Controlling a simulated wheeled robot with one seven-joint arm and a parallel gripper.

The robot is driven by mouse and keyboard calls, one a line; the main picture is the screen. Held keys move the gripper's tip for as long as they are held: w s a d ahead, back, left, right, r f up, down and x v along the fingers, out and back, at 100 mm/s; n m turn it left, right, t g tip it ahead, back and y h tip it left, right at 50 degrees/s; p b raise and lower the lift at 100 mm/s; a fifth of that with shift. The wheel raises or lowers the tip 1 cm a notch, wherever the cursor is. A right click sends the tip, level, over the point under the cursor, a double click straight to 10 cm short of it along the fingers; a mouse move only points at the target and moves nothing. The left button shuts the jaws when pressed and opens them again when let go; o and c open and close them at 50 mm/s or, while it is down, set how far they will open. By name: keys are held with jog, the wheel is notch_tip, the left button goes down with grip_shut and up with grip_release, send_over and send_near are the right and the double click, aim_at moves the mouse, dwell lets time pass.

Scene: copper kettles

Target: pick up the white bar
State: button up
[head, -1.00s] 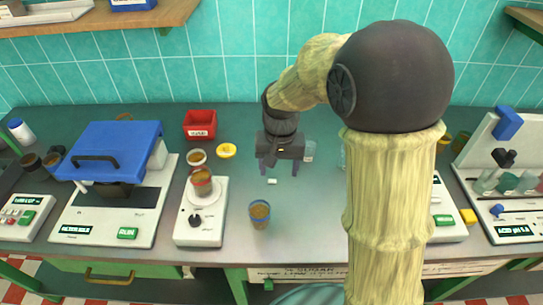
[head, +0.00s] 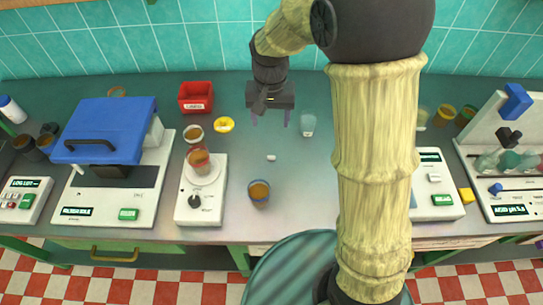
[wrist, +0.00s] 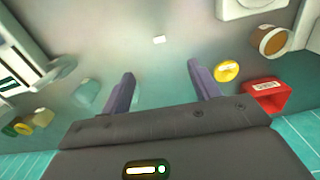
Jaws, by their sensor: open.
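The white bar (head: 271,158) is a very small white block lying alone on the grey counter (head: 330,205), near the middle of the head view. In the wrist view the white bar (wrist: 158,39) lies beyond the fingertips, roughly in line with the gap between them. My gripper (head: 270,121) is open and empty, above the counter on the wall side of the bar. Both purple fingers of my gripper (wrist: 161,72) show apart in the wrist view, with nothing between them. Nothing hides the bar.
A brown-filled cup (head: 259,192) stands nearer the front. The counter around the bar is clear.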

send_over(272, 155)
jog(key=s, duration=0.1)
jog(key=f, duration=1.1)
jog(key=shift+a+f+p, duration=0.1)
jog(key=shift+a+p, duration=0.1)
jog(key=shift+p, duration=0.2)
jog(key=shift+f, duration=0.1)
jog(key=shift+w+d+f+p, duration=0.1)
jog(key=shift+w+f+p, duration=0.1)
jog(key=shift+f, duration=0.65)
jog(key=shift+w+f+p, duration=0.1)
jog(key=shift+f+p, duration=0.1)
jog(key=shift+f, duration=0.6)
jog(key=shift+w+d+f+p, duration=0.1)
jog(key=shift+f+p, duration=0.1)
jog(key=shift+f, duration=0.65)
jog(key=c, duration=1.1)
jog(key=shift+o, duration=0.2)
jog(key=shift+r, duration=0.15)
notch_tip(272, 155, up, 10)
jog(key=b, duration=0.1)
